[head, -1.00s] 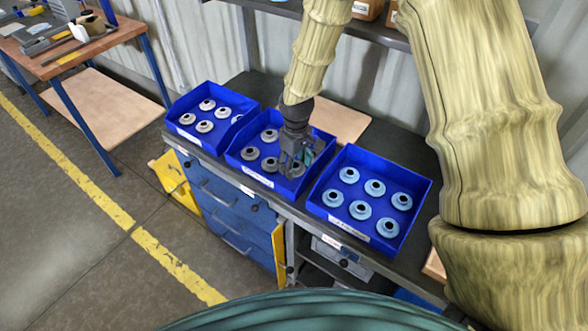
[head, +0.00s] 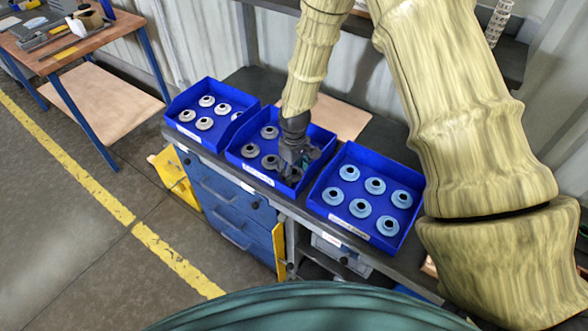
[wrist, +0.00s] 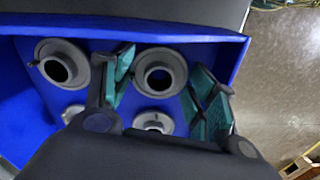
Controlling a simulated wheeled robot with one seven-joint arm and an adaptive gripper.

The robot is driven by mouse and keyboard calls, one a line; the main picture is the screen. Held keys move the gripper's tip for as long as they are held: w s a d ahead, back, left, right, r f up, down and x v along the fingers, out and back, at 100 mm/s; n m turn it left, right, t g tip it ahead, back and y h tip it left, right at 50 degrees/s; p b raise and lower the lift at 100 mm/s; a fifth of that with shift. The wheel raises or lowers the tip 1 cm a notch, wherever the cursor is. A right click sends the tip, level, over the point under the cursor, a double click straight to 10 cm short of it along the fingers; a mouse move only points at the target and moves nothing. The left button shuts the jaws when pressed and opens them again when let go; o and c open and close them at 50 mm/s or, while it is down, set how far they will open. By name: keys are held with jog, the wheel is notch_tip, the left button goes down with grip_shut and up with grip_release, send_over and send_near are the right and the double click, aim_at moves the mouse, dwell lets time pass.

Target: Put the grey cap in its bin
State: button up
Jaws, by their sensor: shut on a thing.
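The middle blue bin (head: 236,161) stands on the dark bench and holds several dark grey ring-shaped caps, such as the one at its back (head: 269,131). My gripper (head: 293,163) points down into the front right part of this bin. In the wrist view, its teal-padded fingers (wrist: 164,88) stand on either side of a grey cap (wrist: 143,72), shut on it. This cap is inside the bin, close to the blue wall (wrist: 215,39). Another grey cap (wrist: 42,68) lies to its left. My gripper hides part of the bin in the head view.
A blue bin of lighter grey caps (head: 171,118) stands at left, and a blue bin of light blue caps (head: 328,211) at right. A brown board (head: 345,119) lies behind.

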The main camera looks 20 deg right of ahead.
aim_at(294, 171)
jog(key=o, duration=0.8)
jog(key=shift+w+f, duration=0.15)
jog(key=shift+f, duration=0.1)
jog(key=shift+r, duration=0.1)
jog(key=shift+r, duration=0.2)
jog(key=shift+r, duration=0.35)
notch_tip(294, 171, up, 11)
jog(key=b, duration=0.3)
jog(key=shift+r, duration=0.1)
